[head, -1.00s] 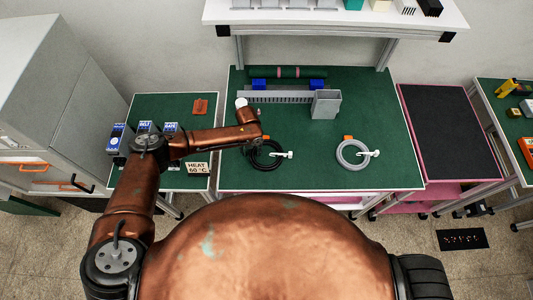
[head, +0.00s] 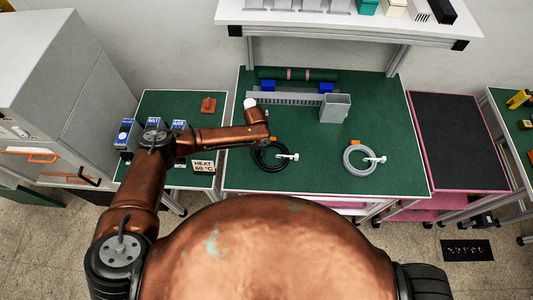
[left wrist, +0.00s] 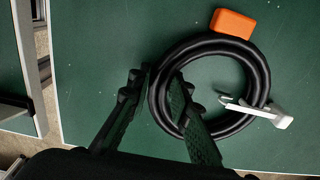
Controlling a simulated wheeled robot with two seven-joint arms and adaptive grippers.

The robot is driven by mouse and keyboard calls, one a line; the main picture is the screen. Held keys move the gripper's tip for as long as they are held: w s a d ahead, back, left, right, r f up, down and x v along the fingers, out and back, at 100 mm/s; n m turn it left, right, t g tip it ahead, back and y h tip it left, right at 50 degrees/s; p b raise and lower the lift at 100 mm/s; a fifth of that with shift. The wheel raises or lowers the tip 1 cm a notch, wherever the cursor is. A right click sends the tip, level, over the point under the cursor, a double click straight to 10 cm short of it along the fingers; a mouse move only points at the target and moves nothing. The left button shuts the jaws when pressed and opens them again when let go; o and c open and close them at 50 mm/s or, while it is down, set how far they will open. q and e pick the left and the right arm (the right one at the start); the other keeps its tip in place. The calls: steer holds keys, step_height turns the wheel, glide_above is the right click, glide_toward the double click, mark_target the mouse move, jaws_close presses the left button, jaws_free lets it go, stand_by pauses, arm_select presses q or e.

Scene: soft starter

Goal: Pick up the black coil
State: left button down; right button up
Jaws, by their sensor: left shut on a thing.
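The black coil (head: 271,170) lies as a ring on the green worktable, with a white connector end on its right side. It also shows in the left wrist view (left wrist: 262,78), with an orange block (left wrist: 233,23) at its upper edge. My left gripper (left wrist: 157,82) is shut on the coil's left side, one finger outside the ring and one inside. In the head view my left gripper (head: 257,145) is small and partly hidden at the coil's upper left. The coil appears flat on the table. My right gripper is not in view.
A grey coil (head: 347,162) with a white end lies to the right on the same worktable (head: 310,175). A grey open box (head: 335,108) and a slotted rail (head: 285,98) stand behind. A side table with blue boxes and a "HEAT 60 °C" sign (head: 204,166) is at left.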

arm_select(q)
steer(key=shift+r, duration=0.15)
steer(key=shift+w+r, duration=0.1)
steer(key=shift+r, duration=0.15)
step_height(320, 180, up, 2)
steer(key=shift+r+b, duration=0.2)
steer(key=shift+b, duration=0.45)
steer(key=s+r, duration=0.4)
steer(key=r, duration=0.1)
steer(key=shift+s+d+r, duration=0.1)
steer(key=shift+s+d, duration=0.1)
steer(key=shift+d, duration=0.1)
steer(key=s+d+r+b, duration=0.1)
steer(key=s+r, duration=0.3)
steer(key=s, duration=0.5)
steer(key=shift+s+r, duration=0.35)
steer(key=w+a, duration=0.1)
steer(key=w, duration=1.3)
steer(key=shift+a, duration=0.2)
